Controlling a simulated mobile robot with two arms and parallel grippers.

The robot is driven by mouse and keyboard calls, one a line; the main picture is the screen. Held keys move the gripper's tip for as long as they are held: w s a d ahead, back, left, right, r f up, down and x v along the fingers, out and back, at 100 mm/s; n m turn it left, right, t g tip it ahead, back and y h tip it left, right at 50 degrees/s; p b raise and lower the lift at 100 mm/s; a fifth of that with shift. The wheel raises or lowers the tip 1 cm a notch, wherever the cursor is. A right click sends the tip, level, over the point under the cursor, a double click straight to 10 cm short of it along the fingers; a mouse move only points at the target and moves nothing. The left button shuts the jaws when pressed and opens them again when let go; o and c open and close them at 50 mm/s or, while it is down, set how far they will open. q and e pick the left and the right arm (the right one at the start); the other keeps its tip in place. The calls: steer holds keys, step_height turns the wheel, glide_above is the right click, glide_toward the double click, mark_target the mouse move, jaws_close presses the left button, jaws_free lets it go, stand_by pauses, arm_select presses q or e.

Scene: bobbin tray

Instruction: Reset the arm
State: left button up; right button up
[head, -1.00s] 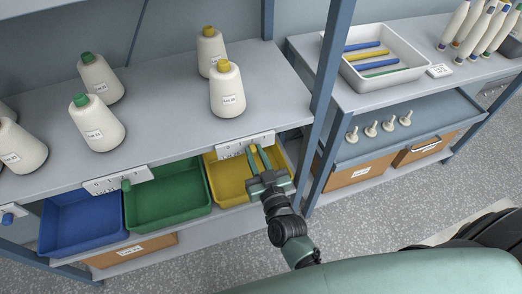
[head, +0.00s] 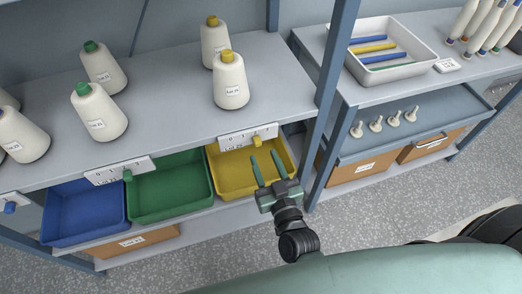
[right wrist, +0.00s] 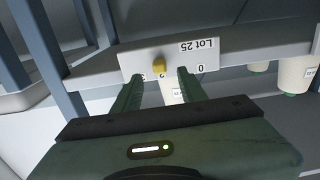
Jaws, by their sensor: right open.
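My right gripper (head: 265,157) is open and empty in front of the yellow bin (head: 226,180). Its two green fingers point up at a white scale plate (head: 233,139) on the shelf edge. A yellow knob (head: 257,141) sits on the right part of this plate, just beyond the fingertips and apart from them. In the right wrist view the knob (right wrist: 159,66) shows between the open fingers (right wrist: 158,78), with the plate (right wrist: 192,57) upside down and marked Lot 25. The knob is near the scale's 2 and 3. My left gripper is out of view.
Yarn cones (head: 231,82) stand on the shelf above. A green bin (head: 168,192) and a blue bin (head: 84,211) are left of the yellow one. A blue shelf post (head: 324,118) rises close right of my gripper. Floor (head: 215,245) in front is clear.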

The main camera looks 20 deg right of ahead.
steer(key=shift+s, duration=1.25)
steer(key=s+a+f+n+g+y, duration=0.1)
steer(key=s+f+g, duration=0.2)
steer(key=f, duration=0.7)
steer(key=s+f+g, duration=0.2)
steer(key=s+f, duration=0.2)
steer(key=f, duration=0.6)
steer(key=s+a+f+n+g+y, duration=0.1)
steer(key=s+f+g, duration=0.2)
steer(key=f, duration=0.7)
steer(key=s+d+f+g+h, duration=0.1)
steer(key=s+d+f+g, duration=0.3)
steer(key=s, duration=0.8)
steer(key=s+d+f+g+h, duration=0.1)
steer(key=s+d+f+g, duration=0.4)
steer(key=s+f, duration=0.8)
steer(key=d, duration=0.3)
steer(key=shift+f+h, duration=0.25)
steer(key=shift+h, duration=0.05)
